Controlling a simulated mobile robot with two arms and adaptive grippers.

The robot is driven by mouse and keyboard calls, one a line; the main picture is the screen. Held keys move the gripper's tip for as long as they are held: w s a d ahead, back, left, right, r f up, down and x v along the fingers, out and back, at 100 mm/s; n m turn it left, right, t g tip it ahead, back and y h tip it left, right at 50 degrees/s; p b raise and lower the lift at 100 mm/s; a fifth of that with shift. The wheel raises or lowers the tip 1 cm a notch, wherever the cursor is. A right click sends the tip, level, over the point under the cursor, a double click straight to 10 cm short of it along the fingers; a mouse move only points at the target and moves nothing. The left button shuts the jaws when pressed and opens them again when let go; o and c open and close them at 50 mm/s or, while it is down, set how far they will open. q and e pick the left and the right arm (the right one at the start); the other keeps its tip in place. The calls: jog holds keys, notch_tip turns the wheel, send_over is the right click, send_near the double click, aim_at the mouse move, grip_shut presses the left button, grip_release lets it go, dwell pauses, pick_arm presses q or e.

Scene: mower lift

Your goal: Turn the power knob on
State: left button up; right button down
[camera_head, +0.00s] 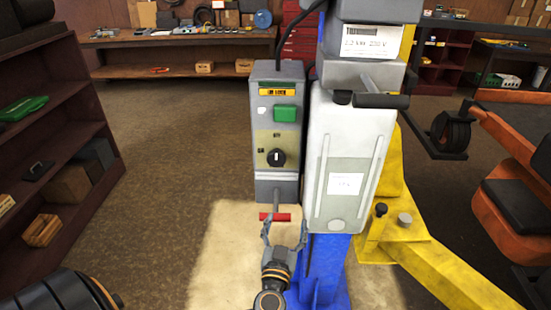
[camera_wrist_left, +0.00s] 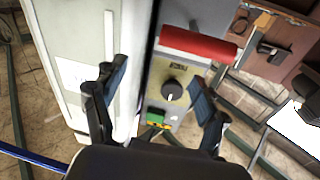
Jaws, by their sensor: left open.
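The power knob (camera_head: 277,157) is a black round knob with a white mark, on a yellowish plate on the front of a grey control box (camera_head: 290,187). A green button (camera_head: 285,113) is above it. My left gripper (camera_head: 285,226) is open and empty, below the box in the head view. In the left wrist view the knob (camera_wrist_left: 172,90) shows between the open fingers (camera_wrist_left: 158,78), apart from them. A red handle (camera_head: 280,217) under the box is close to the fingertips in the head view. The right gripper is in no view.
A pale grey housing (camera_head: 322,203) on the blue lift column (camera_head: 325,270) stands right beside the control box. Dark shelves (camera_head: 90,150) stand at the left. The floor between is clear.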

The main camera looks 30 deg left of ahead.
aim_at(276, 161)
pick_arm(q)
notch_tip(276, 161, up, 11)
jog(key=s+a+n+g+y+p, duration=0.2)
jog(key=n, duration=0.1)
jog(key=p+x, duration=0.2)
jog(key=x, duration=1.2)
jog(key=shift+a+r, duration=0.2)
jog(key=shift+a, duration=0.1)
jog(key=shift+c, duration=0.4)
jog(key=c, duration=1.1)
